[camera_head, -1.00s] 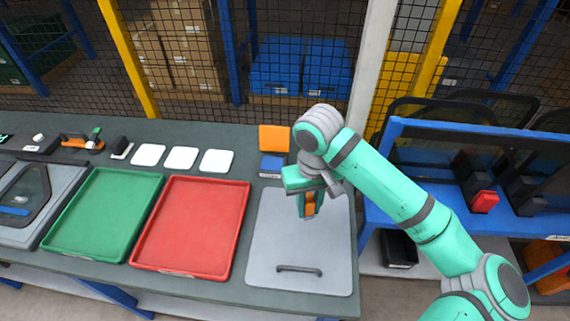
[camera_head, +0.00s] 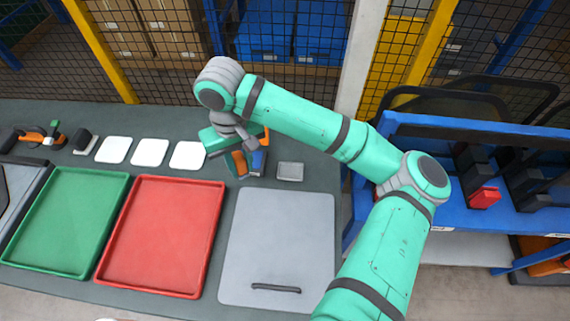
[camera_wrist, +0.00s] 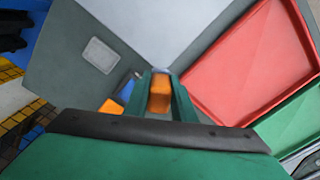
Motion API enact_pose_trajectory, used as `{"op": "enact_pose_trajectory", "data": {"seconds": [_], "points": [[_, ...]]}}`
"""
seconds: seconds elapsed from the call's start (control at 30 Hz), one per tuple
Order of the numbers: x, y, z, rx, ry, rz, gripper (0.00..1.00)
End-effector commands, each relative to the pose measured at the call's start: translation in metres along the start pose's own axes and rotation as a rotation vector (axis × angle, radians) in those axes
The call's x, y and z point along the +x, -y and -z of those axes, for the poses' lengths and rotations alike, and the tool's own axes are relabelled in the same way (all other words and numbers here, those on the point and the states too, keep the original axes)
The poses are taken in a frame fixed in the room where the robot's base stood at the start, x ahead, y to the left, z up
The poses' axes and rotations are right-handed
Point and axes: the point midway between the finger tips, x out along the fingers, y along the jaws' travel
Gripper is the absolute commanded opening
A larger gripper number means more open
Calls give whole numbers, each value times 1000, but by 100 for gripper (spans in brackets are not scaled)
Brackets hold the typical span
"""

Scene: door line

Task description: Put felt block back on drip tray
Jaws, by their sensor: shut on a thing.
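An orange block, the likely felt block (camera_wrist: 160,92), is held between the two fingers of my gripper (camera_wrist: 161,98). In the head view my gripper (camera_head: 238,165) is shut on it, above the table's back part, just left of a blue block. A small light grey tray with a rim, the likely drip tray (camera_head: 290,171), lies empty on the table to the right of my gripper. It also shows in the wrist view (camera_wrist: 101,55) at upper left. Part of the held block is hidden by my fingers.
The blue block (camera_head: 258,163) and an orange piece behind it (camera_head: 266,137) stand close to my gripper, partly hidden. White pads (camera_head: 187,155), a red tray (camera_head: 160,235), a green tray (camera_head: 65,220) and a grey panel with a handle (camera_head: 278,235) occupy the table. Wire mesh stands behind.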

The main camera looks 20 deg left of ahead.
Motion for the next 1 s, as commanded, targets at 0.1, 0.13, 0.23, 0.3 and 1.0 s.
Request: {"op": "enact_pose_trajectory", "data": {"seconds": [0.1,0.13,0.23,0.3,1.0], "points": [[-5,-3,-5,171,0,-2,0],[-6,-4,-6,217,0,-3,0],[-10,-5,-10,358,1,-2,0],[-12,-5,-11,438,1,-2,0],[29,-109,-2,599,5,-4,0]]}}
